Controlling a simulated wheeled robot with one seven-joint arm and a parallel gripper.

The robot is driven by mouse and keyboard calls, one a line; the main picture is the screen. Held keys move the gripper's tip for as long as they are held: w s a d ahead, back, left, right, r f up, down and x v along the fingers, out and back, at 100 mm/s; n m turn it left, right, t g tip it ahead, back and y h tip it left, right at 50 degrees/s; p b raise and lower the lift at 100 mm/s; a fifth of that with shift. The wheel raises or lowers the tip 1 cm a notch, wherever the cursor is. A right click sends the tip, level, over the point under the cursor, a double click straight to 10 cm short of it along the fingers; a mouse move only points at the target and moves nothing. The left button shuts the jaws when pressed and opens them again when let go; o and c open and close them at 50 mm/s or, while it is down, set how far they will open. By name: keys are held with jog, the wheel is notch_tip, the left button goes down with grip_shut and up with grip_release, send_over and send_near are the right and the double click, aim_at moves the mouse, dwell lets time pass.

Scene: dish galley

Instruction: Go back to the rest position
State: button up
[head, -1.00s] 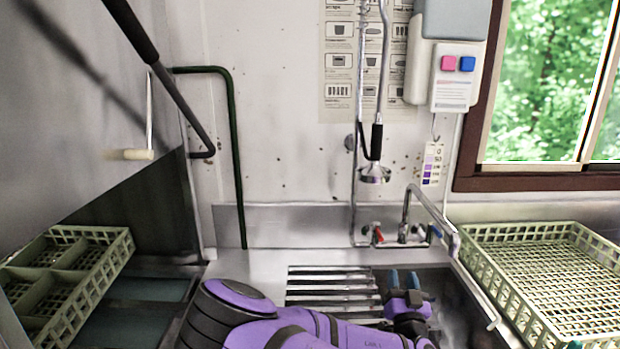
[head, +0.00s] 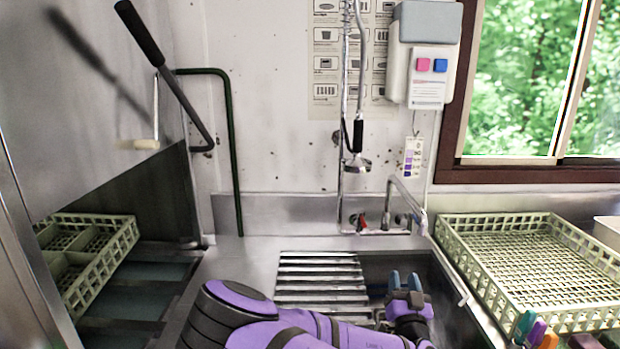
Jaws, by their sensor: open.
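My gripper (head: 404,282) shows at the lower middle of the head view, at the end of my purple arm. Its two blue-grey fingertips point up and away and stand apart, with nothing seen between them. It is over the sink (head: 440,290), just right of the slatted metal rack (head: 318,283). I cannot tell how high it is above the sink.
A green crate (head: 455,232) stands on the right counter, with several coloured handles near its front corner. A divided green rack (head: 128,232) sits at the left under the metal hood. The tap (head: 408,205) and hanging spray head (head: 357,165) are behind the sink.

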jog(key=w+d+f+m+g+h, duration=0.1)
jog(key=d+f+m+g+h, duration=0.1)
jog(key=d+m+g+h, duration=0.55)
jog(key=s+a+r+n+g+y, duration=0.2)
jog(key=s+r+g+y, duration=0.3)
jog(key=r, duration=0.5)
jog(key=s+a+r+n+g+y, duration=0.25)
jog(key=s+r+y, duration=0.35)
jog(key=r, duration=0.4)
jog(key=s+d+r+n, duration=0.1)
jog(key=s+r+n, duration=0.1)
jog(key=s+r, duration=0.2)
jog(key=s+d+r+n+g+h, duration=0.1)
jog(key=s+r, duration=0.3)
jog(key=s, duration=0.5)
jog(key=s+d+r+n+g+h, duration=0.1)
jog(key=s+d+r+n, duration=0.1)
jog(key=s, duration=0.5)
notch_tip(320, 180, up, 2)
jog(key=shift+s+d+n, duration=0.3)
jog(key=shift+s+n, duration=0.05)
jog(key=shift+n, duration=0.25)
